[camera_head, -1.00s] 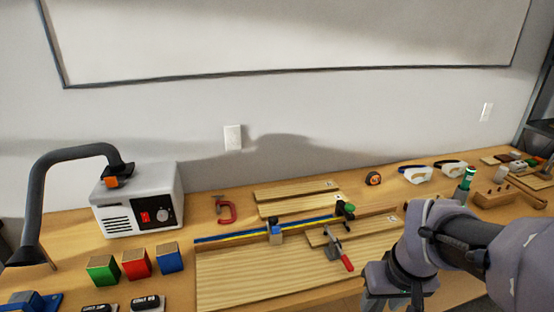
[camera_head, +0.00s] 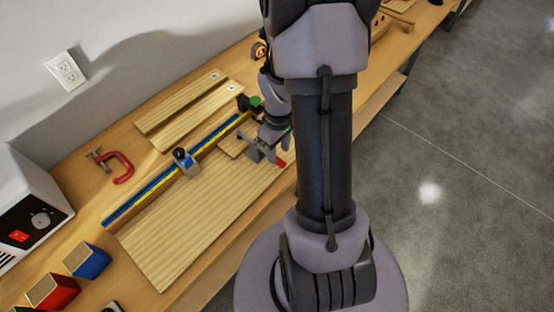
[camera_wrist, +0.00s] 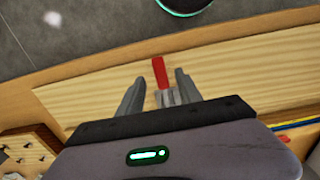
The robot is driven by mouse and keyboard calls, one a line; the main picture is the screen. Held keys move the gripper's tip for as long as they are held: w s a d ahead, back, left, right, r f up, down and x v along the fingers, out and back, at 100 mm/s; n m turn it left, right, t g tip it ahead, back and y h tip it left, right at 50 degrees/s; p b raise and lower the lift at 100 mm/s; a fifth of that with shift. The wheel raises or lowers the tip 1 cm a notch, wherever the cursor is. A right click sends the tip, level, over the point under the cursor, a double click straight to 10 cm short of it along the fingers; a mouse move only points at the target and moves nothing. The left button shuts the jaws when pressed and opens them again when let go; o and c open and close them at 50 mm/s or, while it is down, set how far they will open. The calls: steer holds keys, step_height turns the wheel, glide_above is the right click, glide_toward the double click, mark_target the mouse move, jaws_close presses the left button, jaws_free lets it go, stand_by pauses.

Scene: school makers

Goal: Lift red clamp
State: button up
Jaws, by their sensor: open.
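Two clamps show. A red C-clamp (camera_head: 122,168) with a grey screw lies on the bench at the left, apart from my gripper. A toggle clamp with a red handle (camera_head: 281,161) is on the board and is mostly hidden by my arm. In the wrist view its red handle (camera_wrist: 159,71) shows between the fingertips, with grey metal below it. My gripper (camera_head: 262,148) is open over this toggle clamp and holds nothing. I cannot tell its height above the handle or whether it touches.
A wide wooden board (camera_head: 185,225) with a blue and yellow rail (camera_head: 150,188) lies on the bench. A blue stop (camera_head: 185,162) sits on the rail. Two planks (camera_head: 195,115) lie behind. Coloured blocks (camera_head: 88,260) and a white power unit (camera_head: 30,215) are at the left.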

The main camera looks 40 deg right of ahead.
mark_target(278, 159)
step_height(278, 159, down, 4)
steer(key=shift+w+r+b, duration=0.1)
steer(key=shift+b, duration=0.3)
jaws_close()
stand_by(1.2)
